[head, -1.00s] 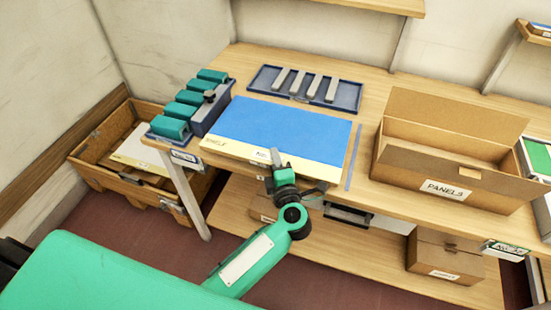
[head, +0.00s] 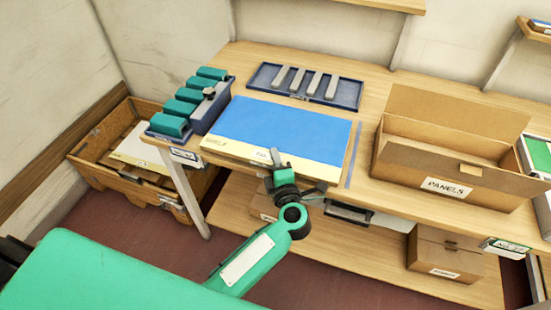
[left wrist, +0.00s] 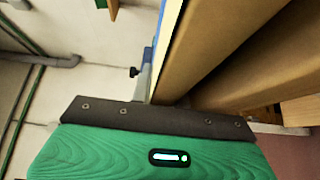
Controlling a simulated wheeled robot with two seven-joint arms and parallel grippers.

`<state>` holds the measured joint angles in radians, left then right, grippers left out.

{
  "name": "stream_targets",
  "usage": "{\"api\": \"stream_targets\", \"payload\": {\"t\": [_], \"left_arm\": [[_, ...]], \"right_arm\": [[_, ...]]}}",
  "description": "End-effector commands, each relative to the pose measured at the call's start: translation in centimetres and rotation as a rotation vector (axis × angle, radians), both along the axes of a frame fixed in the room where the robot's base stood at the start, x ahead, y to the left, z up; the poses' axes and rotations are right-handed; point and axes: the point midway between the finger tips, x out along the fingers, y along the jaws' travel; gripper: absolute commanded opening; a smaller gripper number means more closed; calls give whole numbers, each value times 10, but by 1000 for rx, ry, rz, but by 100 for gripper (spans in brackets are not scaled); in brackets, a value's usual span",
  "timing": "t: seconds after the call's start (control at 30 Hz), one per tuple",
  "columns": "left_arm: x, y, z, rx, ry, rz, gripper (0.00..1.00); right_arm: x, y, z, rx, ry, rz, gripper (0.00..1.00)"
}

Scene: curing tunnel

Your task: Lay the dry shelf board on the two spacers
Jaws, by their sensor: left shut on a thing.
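The shelf board (head: 285,125), blue on top with a cream, labelled front edge, lies over the front of the wooden table. My left gripper (head: 276,158) is at the middle of its front edge and is shut on it. The jaws largely hide the gripped edge. A narrow cream and blue strip of the board shows near the top of the left wrist view (left wrist: 171,30). Several grey bars, which look like spacers (head: 299,79), lie in a dark blue tray (head: 259,82) behind the board. I cannot tell whether spacers lie under the board. My right gripper is not in view.
A holder with several teal blocks (head: 187,109) stands left of the board. An open cardboard box marked PANELS (head: 410,160) stands to the right. A wooden crate (head: 90,158) is on the floor at left. A blue-grey strip (head: 354,155) lies right of the board.

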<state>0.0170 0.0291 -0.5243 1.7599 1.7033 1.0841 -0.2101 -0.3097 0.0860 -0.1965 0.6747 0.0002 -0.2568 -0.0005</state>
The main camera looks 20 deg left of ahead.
Motion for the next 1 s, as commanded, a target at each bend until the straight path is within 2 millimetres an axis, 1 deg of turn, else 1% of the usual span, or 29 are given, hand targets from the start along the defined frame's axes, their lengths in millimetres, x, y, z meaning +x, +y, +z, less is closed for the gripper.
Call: {"api": "stream_targets", "payload": {"t": [0.03, 0.13, 0.17, 0.4, 0.7, 0.77, 0.87, 1.0], "left_arm": [[0, 0, 1, -1, -3, 0, 18], [0, 0, 1, 0, -1, 0, 38], [0, 0, 0, 0, -1, 0, 42], [0, 0, -2, 0, 2, 0, 42], [-1, 0, -5, -1, 9, 0, 42], [-8, -5, -8, -3, 11, -1, 42], [-26, -16, -8, -4, 12, -1, 42], [-56, -34, -8, -5, 11, -2, 42]], "right_arm": [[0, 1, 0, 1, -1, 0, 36], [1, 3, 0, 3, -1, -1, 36], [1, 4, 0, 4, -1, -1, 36], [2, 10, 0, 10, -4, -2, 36], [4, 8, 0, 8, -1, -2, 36], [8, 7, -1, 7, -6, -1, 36], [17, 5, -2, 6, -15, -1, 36], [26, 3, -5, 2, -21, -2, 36]]}}
